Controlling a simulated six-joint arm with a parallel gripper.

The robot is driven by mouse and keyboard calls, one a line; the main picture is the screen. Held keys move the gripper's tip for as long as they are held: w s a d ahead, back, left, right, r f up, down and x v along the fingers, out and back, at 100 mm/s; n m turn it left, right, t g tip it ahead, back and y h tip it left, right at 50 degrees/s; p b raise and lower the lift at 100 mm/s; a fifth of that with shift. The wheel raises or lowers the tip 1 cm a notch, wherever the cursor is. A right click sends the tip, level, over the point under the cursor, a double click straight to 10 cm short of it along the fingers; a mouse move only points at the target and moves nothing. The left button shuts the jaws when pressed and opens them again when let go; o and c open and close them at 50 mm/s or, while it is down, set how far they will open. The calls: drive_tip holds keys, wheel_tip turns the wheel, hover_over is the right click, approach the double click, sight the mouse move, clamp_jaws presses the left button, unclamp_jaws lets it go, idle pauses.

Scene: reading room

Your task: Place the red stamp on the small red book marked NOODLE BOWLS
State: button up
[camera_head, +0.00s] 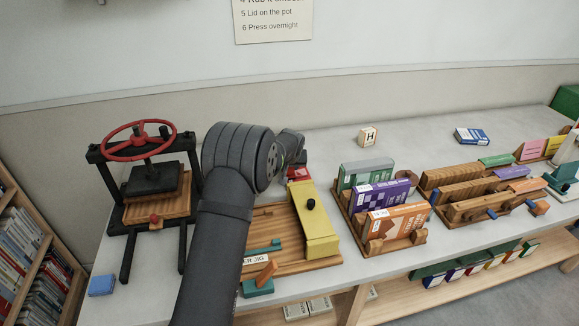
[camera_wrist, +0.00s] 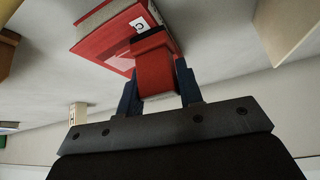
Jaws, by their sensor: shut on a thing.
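In the wrist view my gripper (camera_wrist: 158,85) is shut on a red block-shaped thing, the red stamp (camera_wrist: 155,72), held between two dark blue fingers. A red book (camera_wrist: 105,45) with pale page edges and a small white lettered label lies just beyond the stamp. The stamp overlaps the book's edge in this view; I cannot tell whether they touch. No NOODLE BOWLS title is readable. In the head view my gripper (camera_head: 298,158) is behind the jig, low over the red book (camera_head: 299,174). My arm hides part of this area, and the stamp is not clear there.
A wooden jig board (camera_head: 285,232) with a yellow block (camera_head: 317,225) lies in front of the book. A rack of upright books (camera_head: 385,240) stands to the right. A black press with a red wheel (camera_head: 138,140) stands left. A letter block (camera_head: 368,136) sits at the back.

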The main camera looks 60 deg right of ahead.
drive_tip(key=shift+f, duration=0.1)
drive_tip(key=o, duration=1)
drive_tip(key=shift+s+a+r, duration=0.1)
drive_tip(key=shift+r, duration=0.25)
drive_tip(key=v, duration=1.1)
drive_tip(key=shift+a+r, duration=0.1)
drive_tip(key=shift+r, duration=0.1)
